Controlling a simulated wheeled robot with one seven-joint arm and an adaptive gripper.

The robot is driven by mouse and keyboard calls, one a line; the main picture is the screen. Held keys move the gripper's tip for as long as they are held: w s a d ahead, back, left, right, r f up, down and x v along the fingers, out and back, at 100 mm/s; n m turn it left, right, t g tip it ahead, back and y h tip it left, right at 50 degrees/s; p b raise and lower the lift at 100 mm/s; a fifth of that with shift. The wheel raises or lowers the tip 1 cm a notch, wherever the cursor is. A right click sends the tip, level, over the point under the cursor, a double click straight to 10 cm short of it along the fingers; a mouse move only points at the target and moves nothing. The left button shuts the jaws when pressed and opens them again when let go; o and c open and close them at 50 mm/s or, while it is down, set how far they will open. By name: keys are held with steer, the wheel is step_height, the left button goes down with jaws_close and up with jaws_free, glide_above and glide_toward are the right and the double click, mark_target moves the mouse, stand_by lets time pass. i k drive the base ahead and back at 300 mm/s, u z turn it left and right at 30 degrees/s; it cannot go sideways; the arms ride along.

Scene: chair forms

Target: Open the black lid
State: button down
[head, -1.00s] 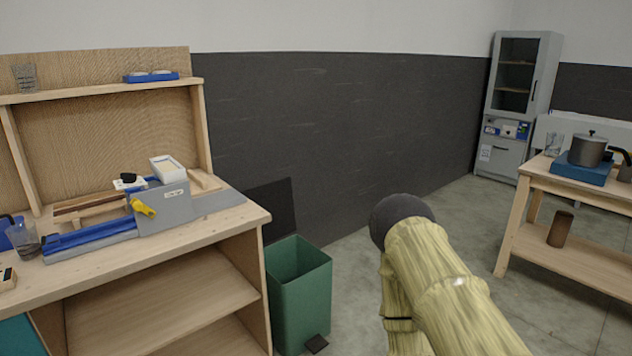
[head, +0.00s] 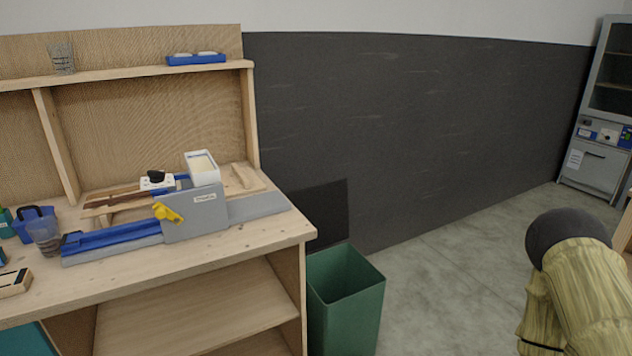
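A flat black panel (head: 325,212), which looks like the black lid, stands upright against the dark wall, just behind the green bin (head: 352,312). The bin's top is open and I see into its empty-looking inside. The bench edge covers the panel's lower left, and whether it is hinged to the bin I cannot tell. My arm, yellowish with a dark rounded joint, shows at the lower right, well apart from the bin. My gripper is out of view.
A wooden workbench (head: 268,240) on the left carries a blue and grey device (head: 195,215) with a yellow knob, a clear cup (head: 44,236) and a blue holder. A grey cabinet (head: 600,160) stands at the back right. The floor right of the bin is clear.

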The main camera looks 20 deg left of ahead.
mark_target(325, 204)
steer(key=u, duration=0.4)
steer(key=i, duration=0.8)
steer(key=u, duration=0.6)
